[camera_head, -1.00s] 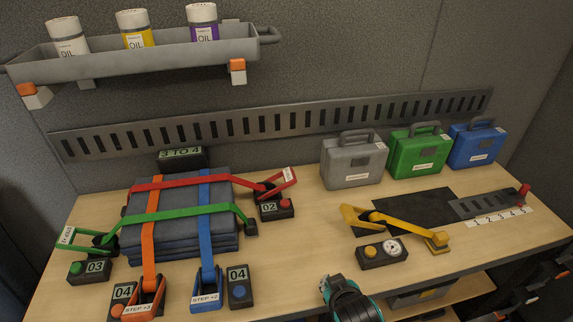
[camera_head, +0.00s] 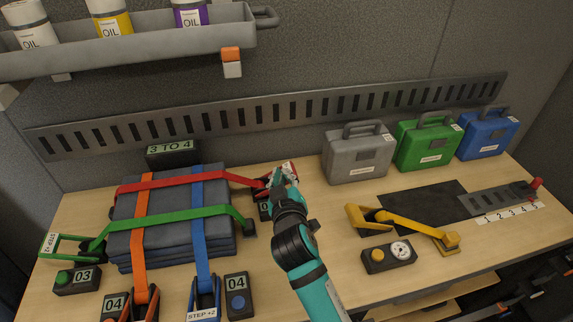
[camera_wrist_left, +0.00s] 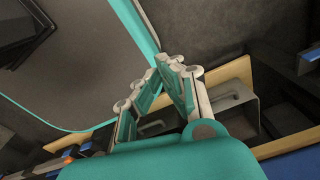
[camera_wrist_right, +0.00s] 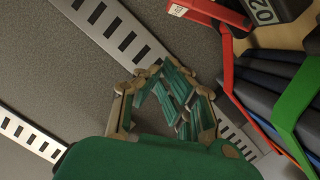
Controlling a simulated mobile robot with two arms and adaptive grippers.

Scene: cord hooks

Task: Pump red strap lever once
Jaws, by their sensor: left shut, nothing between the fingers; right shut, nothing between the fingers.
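The red strap (camera_head: 185,183) runs across the top of the stacked dark blue pads (camera_head: 170,225). Its red lever (camera_head: 290,168) is at the strap's right end, partly hidden behind my right gripper. My right gripper (camera_head: 279,176) is shut and empty, close to the lever in the head view; contact cannot be told. In the right wrist view the red lever (camera_wrist_right: 205,14) is up and right of the shut fingers (camera_wrist_right: 172,95), apart from them in the picture. My left gripper (camera_wrist_left: 160,85) is shut and empty in the left wrist view and is outside the head view.
A counter box marked 02 (camera_wrist_right: 262,12) sits beside the red lever. Green (camera_head: 165,218), orange (camera_head: 140,235) and blue (camera_head: 200,240) straps also cross the pads. A yellow lever (camera_head: 410,225) and grey, green and blue cases stand to the right. A slotted rail (camera_head: 260,115) runs behind.

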